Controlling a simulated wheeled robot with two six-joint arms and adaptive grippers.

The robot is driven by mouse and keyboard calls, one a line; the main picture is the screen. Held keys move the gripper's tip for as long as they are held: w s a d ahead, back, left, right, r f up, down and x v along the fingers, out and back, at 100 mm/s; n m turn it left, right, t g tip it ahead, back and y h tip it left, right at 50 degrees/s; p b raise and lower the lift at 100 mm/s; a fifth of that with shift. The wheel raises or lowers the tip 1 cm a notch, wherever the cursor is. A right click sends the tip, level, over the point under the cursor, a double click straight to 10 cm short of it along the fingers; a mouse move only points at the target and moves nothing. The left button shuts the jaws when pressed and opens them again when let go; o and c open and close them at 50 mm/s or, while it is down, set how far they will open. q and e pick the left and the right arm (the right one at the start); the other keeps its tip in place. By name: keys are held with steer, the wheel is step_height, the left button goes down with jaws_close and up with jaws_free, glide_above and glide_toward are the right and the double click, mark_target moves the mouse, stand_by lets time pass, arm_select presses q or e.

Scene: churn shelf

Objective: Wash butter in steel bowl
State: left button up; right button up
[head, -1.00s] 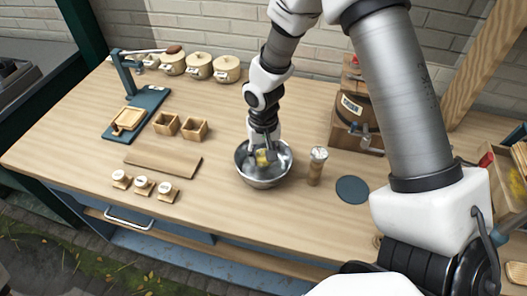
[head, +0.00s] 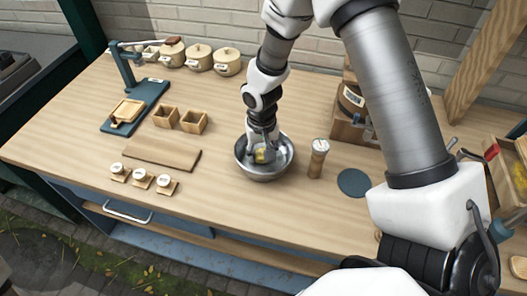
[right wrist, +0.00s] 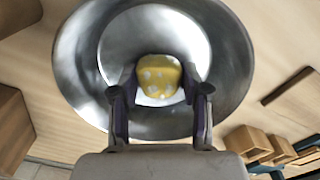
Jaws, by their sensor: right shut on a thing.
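The steel bowl (head: 283,163) stands on the wooden bench near its middle. My right gripper (head: 262,152) reaches down into the bowl from above. It is shut on a yellow lump of butter (head: 262,157) with pale spots. In the right wrist view the butter (right wrist: 159,77) sits between the two fingers of the right gripper (right wrist: 160,90), inside the round wall of the steel bowl (right wrist: 85,60). A whitish patch shows just below the butter; I cannot tell whether the butter touches the bowl's floor. My left gripper is not in view.
Lidded pots (head: 199,58) line the back.

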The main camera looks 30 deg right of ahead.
mark_target(262, 154)
steer(key=shift+s+d+b, duration=0.2)
steer(key=shift+b, duration=0.1)
stand_by(0.6)
steer(key=shift+w+a+p, duration=0.1)
steer(key=shift+p, duration=0.3)
steer(key=shift+w+a, duration=0.1)
step_height(262, 154, up, 8)
steer(key=p, duration=0.6)
steer(key=shift+f, duration=0.25)
stand_by(0.7)
step_height(262, 154, up, 4)
steer(key=p, duration=0.4)
